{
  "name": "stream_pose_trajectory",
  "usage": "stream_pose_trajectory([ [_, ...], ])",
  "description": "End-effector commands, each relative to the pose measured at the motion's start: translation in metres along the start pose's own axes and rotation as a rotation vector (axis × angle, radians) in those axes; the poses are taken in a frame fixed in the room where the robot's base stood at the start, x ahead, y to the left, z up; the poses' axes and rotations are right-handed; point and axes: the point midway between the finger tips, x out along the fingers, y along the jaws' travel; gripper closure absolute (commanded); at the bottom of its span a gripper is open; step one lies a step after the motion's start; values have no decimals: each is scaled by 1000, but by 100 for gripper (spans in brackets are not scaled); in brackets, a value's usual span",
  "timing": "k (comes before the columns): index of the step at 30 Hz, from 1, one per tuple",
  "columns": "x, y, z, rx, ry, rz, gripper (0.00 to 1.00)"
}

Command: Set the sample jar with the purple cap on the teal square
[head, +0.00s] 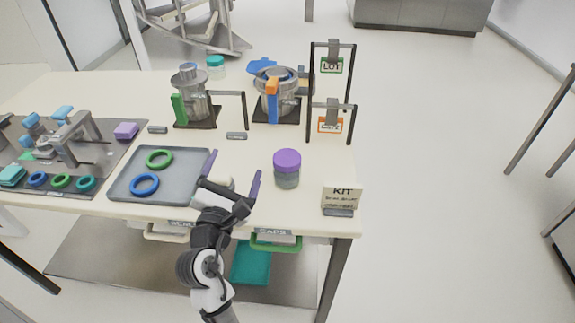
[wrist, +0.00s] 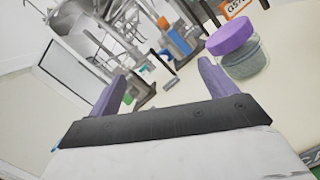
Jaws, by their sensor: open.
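The sample jar (head: 287,180) with the purple cap (head: 287,158) stands upright near the front right of the table. It has a clear grey body. In the wrist view the jar (wrist: 246,60) is at the upper right, beyond the right finger. My gripper (head: 235,166) is open and empty over the front of the table, to the left of the jar and apart from it. Its purple fingers also frame a gap in the wrist view (wrist: 161,75). A teal square (head: 251,264) lies below the tabletop on the lower level, partly hidden by the table's front edge and drawers.
A grey tray (head: 180,192) with a green and a blue ring is left of my gripper. A KIT sign (head: 342,197) stands right of the jar. Black frames with LOT (head: 331,66) and orange tags stand behind. A CAPS drawer (head: 275,232) with green handle hangs above the teal square.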

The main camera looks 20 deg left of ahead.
Motion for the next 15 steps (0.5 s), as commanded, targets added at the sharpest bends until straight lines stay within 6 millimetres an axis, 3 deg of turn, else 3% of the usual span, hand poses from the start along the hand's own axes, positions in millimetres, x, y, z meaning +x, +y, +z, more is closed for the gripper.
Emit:
stream_pose_trajectory([
  [3,-10,-40,-8,-296,27,-179,16],
  [6,-18,-61,-10,-462,52,-272,16],
  [11,-19,-74,-10,-570,69,-330,16],
  [15,4,-82,-7,-577,67,-333,16],
])
